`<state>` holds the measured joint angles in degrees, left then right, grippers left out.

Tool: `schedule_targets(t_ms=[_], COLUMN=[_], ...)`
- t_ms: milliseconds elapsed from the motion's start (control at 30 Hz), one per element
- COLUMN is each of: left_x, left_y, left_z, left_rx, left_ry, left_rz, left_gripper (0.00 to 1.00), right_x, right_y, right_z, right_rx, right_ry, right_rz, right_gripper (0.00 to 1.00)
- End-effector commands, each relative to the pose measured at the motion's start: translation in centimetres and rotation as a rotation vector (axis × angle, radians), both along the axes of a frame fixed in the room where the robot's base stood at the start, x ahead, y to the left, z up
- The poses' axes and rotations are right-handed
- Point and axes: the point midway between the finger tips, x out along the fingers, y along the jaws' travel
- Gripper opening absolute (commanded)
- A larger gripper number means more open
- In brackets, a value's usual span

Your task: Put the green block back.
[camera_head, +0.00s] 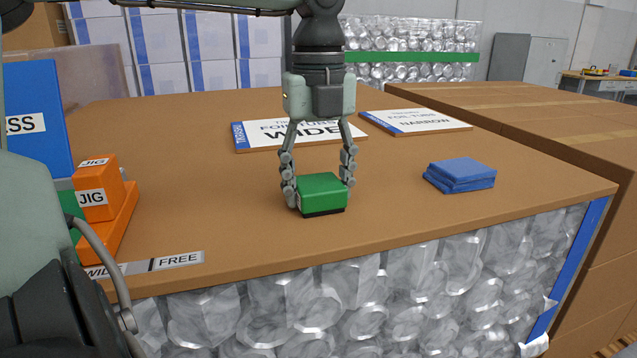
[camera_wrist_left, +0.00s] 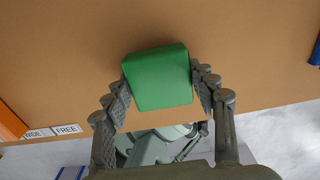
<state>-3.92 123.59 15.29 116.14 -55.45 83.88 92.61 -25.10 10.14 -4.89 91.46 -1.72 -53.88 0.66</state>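The green block (camera_head: 322,190), with a dark lower edge, is at the front middle of the brown table top (camera_head: 390,215). My left gripper (camera_head: 319,188) points straight down, with one finger on each side of the block, and appears shut on it. In the left wrist view, the green block (camera_wrist_left: 160,78) sits between the fingertips of my left gripper (camera_wrist_left: 160,88), both seeming to touch its sides. I cannot tell whether the block rests on the table or is slightly raised. My right gripper is not in view.
Orange JIG blocks (camera_head: 104,205) and a blue box (camera_head: 38,115) stand at left. A WIDE/FREE label strip (camera_head: 150,264) lies at the front left edge. Blue pads (camera_head: 460,174) lie at right. WIDE (camera_head: 290,132) and NARROW (camera_head: 414,121) signs lie behind. Table between is clear.

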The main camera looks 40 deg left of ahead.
Motion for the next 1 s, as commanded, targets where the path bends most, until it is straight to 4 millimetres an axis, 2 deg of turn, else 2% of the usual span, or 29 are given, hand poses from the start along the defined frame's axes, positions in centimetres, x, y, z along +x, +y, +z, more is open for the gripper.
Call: schedule_targets(t_ms=[33, 133, 533, 600, 667, 800, 1000], left_x=[0.0, 0.0, 0.0, 0.0, 0.1, 0.1, 0.1], left_y=[0.0, 0.0, 0.0, 0.0, 0.0, 0.1, 0.0], left_z=[0.0, 0.0, 0.3, 0.5, 1.5, 4.8, 9.1], left_rx=[0.000, 0.000, 0.000, 0.000, 0.002, 0.003, 0.003], left_ry=[0.000, 0.000, 0.000, 0.000, -0.005, -0.005, -0.004], left_rz=[0.000, 0.000, 0.000, -0.001, 0.002, 0.003, 0.002], left_gripper=[0.65, 0.77, 0.77, 0.77, 0.77, 0.77, 0.77], right_x=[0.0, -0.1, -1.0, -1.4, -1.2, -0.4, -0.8], right_y=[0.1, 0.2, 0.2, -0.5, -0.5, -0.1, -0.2], right_z=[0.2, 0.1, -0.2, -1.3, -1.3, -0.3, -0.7], right_rx=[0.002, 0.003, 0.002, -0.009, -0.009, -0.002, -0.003], right_ry=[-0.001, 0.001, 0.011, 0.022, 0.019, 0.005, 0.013], right_rz=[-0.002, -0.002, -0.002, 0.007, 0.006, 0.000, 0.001], right_gripper=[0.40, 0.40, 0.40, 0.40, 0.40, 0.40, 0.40])
